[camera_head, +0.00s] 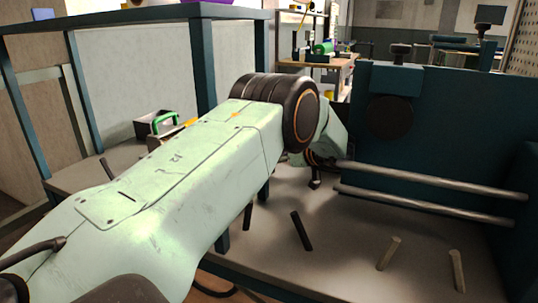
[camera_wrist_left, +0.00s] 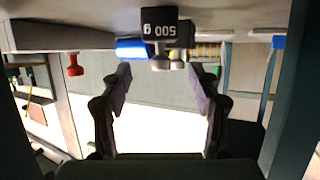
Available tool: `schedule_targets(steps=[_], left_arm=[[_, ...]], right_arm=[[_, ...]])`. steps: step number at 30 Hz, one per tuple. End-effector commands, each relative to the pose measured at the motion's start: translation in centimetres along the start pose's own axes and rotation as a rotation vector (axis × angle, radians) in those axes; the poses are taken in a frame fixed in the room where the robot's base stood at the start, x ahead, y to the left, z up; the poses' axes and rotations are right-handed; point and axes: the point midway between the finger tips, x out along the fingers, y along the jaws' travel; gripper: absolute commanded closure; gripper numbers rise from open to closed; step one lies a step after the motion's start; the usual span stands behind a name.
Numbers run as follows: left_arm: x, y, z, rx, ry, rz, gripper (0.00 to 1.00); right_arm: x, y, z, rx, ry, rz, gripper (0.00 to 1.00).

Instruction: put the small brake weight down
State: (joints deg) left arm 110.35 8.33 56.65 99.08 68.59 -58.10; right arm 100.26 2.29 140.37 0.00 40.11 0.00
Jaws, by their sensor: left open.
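The wrist view is upside down, with the surface along its top. A dark weight marked 500 g (camera_wrist_left: 158,24) stands there with its pale knob (camera_wrist_left: 160,62) pointing down in the picture. My left gripper (camera_wrist_left: 160,82) is open, its two fingers wide apart on either side of the picture's middle. The weight is ahead of the fingertips, and nothing is clearly held between them. In the head view my left arm's large pale link and round joint hide most of the gripper and the weight. My right gripper is not in view.
A blue machine block (camera_head: 440,130) with two metal rods (camera_head: 430,205) stands at the right. Dark pegs (camera_head: 301,230) and pale pegs (camera_head: 388,253) stand on the grey bench (camera_head: 340,240). A red knob (camera_wrist_left: 75,65) shows in the wrist view.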

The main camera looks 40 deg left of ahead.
Motion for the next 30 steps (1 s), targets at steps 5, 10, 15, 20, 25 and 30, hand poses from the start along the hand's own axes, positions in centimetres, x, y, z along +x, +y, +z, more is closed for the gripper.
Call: schedule_targets(steps=[5, 10, 15, 20, 25, 30], left_arm=[[-4.0, 0.1, -0.2, 0.002, 0.002, 0.003, 0.38], [-6.4, 0.0, -0.1, 0.001, 0.001, 0.001, 0.38], [-7.5, 0.0, 0.0, 0.000, 0.001, 0.000, 0.38], [-7.6, 0.0, 0.0, 0.000, 0.001, -0.001, 0.38], [-7.6, 0.0, 0.0, 0.000, 0.000, -0.001, 0.38], [-7.6, 0.0, 0.0, 0.000, 0.000, -0.001, 0.38]], right_arm=[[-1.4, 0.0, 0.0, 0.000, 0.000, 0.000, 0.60], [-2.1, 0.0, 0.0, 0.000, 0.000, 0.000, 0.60], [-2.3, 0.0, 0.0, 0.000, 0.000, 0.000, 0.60], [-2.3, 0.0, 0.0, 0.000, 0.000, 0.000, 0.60], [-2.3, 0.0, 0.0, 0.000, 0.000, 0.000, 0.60], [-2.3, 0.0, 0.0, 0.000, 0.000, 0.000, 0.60]])
